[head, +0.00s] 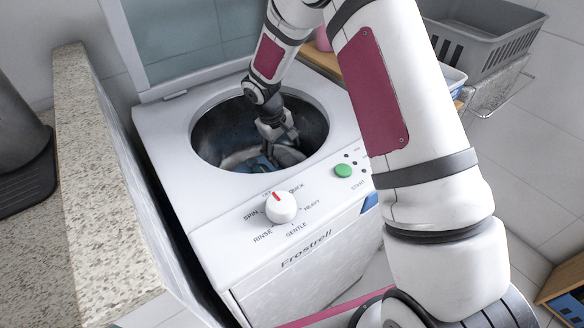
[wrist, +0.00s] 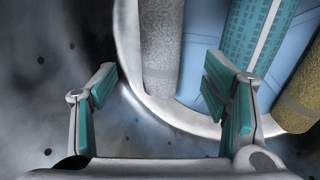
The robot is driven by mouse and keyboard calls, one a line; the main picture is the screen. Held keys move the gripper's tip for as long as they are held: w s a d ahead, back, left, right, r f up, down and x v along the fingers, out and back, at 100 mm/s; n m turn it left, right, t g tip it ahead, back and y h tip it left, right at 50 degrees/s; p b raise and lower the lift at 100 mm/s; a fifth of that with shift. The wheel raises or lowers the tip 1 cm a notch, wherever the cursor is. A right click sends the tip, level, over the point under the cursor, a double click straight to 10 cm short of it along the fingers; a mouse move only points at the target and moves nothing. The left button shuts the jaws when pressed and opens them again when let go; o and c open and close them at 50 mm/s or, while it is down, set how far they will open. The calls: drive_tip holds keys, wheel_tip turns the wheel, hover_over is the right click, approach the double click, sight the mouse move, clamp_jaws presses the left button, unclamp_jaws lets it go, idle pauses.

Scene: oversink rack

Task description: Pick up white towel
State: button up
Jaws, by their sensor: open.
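My gripper (head: 280,136) reaches down through the round opening of the white washing machine (head: 225,222). In the wrist view my gripper (wrist: 160,82) is open, its teal-padded fingers wide apart with nothing held between them. A pale, curved white edge (wrist: 178,112) crosses beyond the fingers, just in front of the right one. I cannot tell for sure whether it is the white towel. It borders a grey speckled roll (wrist: 161,50), light blue cloth (wrist: 208,38), a teal patterned piece and an olive roll. In the head view my arm hides part of the drum's contents.
The dark metal drum wall (head: 213,125) closes around my gripper. The raised lid (head: 180,40) stands behind the opening. A granite-topped partition (head: 85,150) is at the left. A grey basket (head: 490,45) sits at the upper right. The control knob (head: 281,207) is on the front panel.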

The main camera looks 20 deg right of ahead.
sight(287, 159)
drive_tip(key=x, duration=0.1)
drive_tip(key=b+x, duration=0.1)
drive_tip(key=x, duration=0.3)
drive_tip(key=shift+s+f, duration=0.15)
drive_tip(key=shift+s, duration=0.2)
drive_tip(key=c, duration=1.3)
